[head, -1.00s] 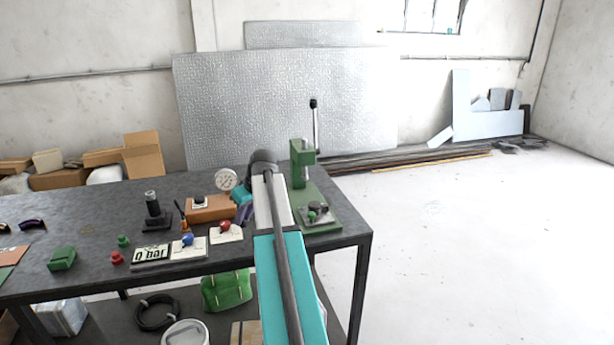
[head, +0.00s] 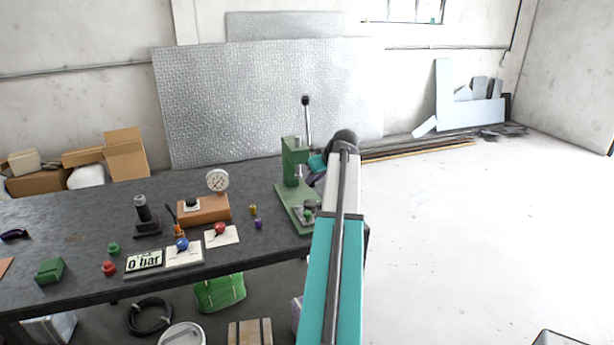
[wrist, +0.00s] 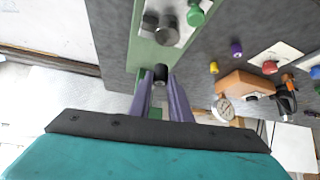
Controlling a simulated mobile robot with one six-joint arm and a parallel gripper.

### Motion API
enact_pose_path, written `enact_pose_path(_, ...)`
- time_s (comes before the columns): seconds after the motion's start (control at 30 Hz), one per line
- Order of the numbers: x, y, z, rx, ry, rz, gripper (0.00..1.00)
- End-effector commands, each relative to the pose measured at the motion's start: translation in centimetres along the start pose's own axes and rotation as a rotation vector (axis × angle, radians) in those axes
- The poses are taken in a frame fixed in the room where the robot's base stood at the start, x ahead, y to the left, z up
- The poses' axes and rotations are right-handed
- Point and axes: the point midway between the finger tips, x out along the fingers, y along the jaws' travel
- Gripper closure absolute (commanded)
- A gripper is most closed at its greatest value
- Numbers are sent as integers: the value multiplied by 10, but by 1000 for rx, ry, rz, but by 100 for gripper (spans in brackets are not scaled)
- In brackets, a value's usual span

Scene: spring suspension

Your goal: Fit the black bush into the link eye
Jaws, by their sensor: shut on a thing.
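My gripper (wrist: 162,88) has purple fingers, shut on the black bush (wrist: 160,73), a short dark cylinder at the fingertips. In the head view my gripper (head: 316,179) is beside the green press (head: 291,175), partly hidden by my arm. The press's base plate (wrist: 146,53) carries dark grey round parts (wrist: 164,34) and a green knob (wrist: 195,16). The bush is apart from these parts in the wrist picture. I cannot tell which part is the link eye, and the bush is not clear in the head view.
A yellow piece (head: 253,210) and a purple piece (head: 258,223) stand left of the press. A dial gauge (head: 217,181), an orange-brown block (head: 205,210) and cards with blue and red knobs lie further left. The bench (head: 80,215) ends just right of the press.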

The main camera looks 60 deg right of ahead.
Motion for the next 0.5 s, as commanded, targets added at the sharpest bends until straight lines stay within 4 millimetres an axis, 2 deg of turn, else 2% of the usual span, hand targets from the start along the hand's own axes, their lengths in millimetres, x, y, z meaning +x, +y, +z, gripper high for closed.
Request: enact_pose_path(0.5, 4, -13, -3, -12, 2, -10, 100)
